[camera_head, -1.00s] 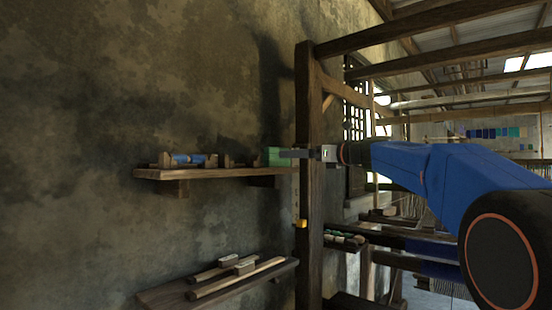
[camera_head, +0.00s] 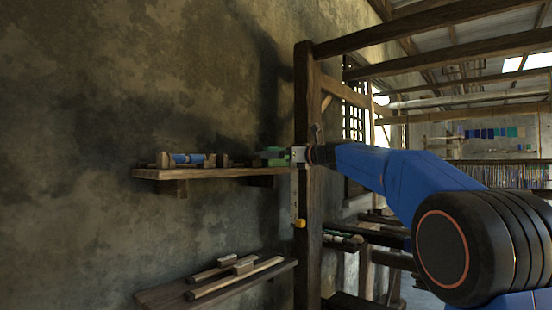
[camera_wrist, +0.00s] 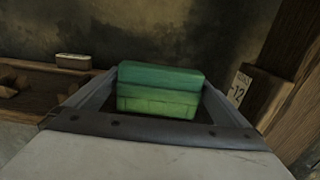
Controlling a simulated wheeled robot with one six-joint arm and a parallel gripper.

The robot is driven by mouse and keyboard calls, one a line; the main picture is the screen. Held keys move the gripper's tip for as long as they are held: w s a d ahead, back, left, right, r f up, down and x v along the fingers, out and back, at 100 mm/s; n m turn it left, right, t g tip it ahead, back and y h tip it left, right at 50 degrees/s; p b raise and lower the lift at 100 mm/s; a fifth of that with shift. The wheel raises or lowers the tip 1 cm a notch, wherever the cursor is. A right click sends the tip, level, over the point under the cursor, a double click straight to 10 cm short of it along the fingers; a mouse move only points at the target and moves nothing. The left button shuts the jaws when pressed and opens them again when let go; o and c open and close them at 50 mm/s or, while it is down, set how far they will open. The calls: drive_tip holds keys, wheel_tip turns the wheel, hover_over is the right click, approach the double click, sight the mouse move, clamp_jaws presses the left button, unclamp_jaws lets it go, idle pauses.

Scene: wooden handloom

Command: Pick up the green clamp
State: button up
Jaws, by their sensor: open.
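The green clamp (camera_wrist: 160,90) is a blocky green piece at the right end of the upper wall shelf. In the wrist view it lies between the two fingers of my gripper (camera_wrist: 158,92), with dark gaps at its sides. In the head view my gripper (camera_head: 278,154) reaches in from the right at shelf height, and its fingers overlap the green clamp (camera_head: 272,154). The jaws are open around it. The underside of the clamp is hidden by the gripper body.
The upper shelf (camera_head: 215,173) also holds a wooden rack with blue spools (camera_head: 188,158). A dark upright post (camera_head: 308,220) stands right beside my gripper. A lower shelf (camera_head: 168,296) carries wooden sticks. A pale tag marked 12 (camera_wrist: 238,88) shows at the right.

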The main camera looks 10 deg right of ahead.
drive_tip(key=c, duration=0.8)
drive_tip(key=shift+c, duration=0.2)
